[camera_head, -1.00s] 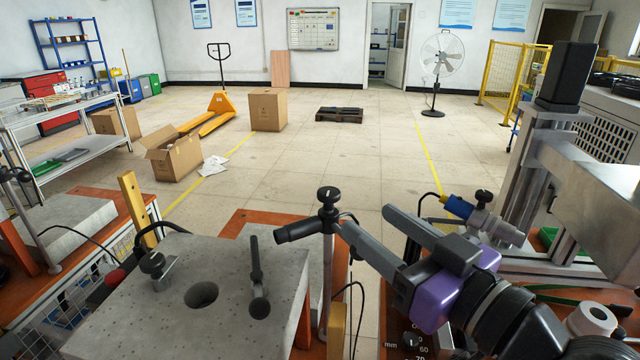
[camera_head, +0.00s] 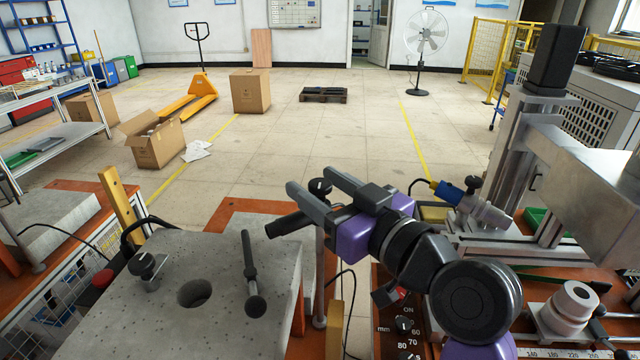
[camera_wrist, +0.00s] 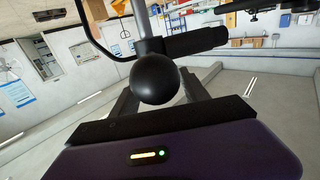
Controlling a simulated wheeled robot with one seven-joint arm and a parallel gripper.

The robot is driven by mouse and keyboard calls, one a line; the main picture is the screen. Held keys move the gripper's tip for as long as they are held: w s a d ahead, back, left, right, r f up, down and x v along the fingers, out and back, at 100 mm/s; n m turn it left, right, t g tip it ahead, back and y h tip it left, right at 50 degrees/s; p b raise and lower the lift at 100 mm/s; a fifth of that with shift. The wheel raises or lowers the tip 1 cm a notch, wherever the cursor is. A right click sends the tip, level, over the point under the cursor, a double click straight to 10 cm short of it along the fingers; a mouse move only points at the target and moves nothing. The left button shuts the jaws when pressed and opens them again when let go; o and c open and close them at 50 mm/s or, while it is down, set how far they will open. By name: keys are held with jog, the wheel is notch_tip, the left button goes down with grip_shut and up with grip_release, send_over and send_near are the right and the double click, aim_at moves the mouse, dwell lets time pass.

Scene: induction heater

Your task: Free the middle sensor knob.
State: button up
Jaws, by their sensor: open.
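The middle sensor knob (camera_head: 320,187) is a black round knob on top of an upright metal post, above a black cylindrical sensor (camera_head: 288,225) that points left. In the wrist view the knob (camera_wrist: 157,80) looks like a black ball between the two grey fingers, with the sensor (camera_wrist: 195,42) behind it. My gripper (camera_head: 309,180) is open, with its fingertips on either side of the knob. I cannot tell whether either finger touches it. The near finger and purple gripper body hide part of the post and clamp.
A grey plate (camera_head: 110,310) with a round hole stands at left, carrying another black knob (camera_head: 145,263) and a black rod (camera_head: 250,270). A blue-ended sensor (camera_head: 470,205) is at right. A control panel (camera_head: 398,330) lies below my arm.

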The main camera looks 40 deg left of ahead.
grip_shut()
jog(key=shift+f+b, duration=0.1)
jog(key=shift+b, duration=0.45)
jog(key=n+g+b, duration=0.2)
jog(key=g+b, duration=0.1)
jog(key=shift+w+f+b, duration=0.1)
jog(key=shift+f+b, duration=0.1)
jog(key=shift+b, duration=0.1)
jog(key=n+g+b, duration=0.2)
jog(key=g+b, duration=0.2)
jog(key=shift+n, duration=0.3)
jog(key=n+g, duration=0.1)
jog(key=n+g+h+b, duration=0.1)
jog(key=g, duration=0.1)
jog(key=n+g+b, duration=0.1)
jog(key=g, duration=0.1)
jog(key=shift+r+n+h, duration=0.3)
jog(key=shift+r+h, duration=0.05)
jog(key=shift+h, duration=0.05)
jog(key=shift+n+g+h, duration=0.7)
jog(key=shift+n+g, duration=0.2)
jog(key=shift+g, duration=0.5)
jog(key=shift+n+g+h, duration=0.6)
jog(key=shift+g, duration=0.1)
jog(key=shift+f+n+g+h, duration=0.1)
jog(key=shift+n+g+h, duration=0.3)
jog(key=shift+g+h, duration=0.1)
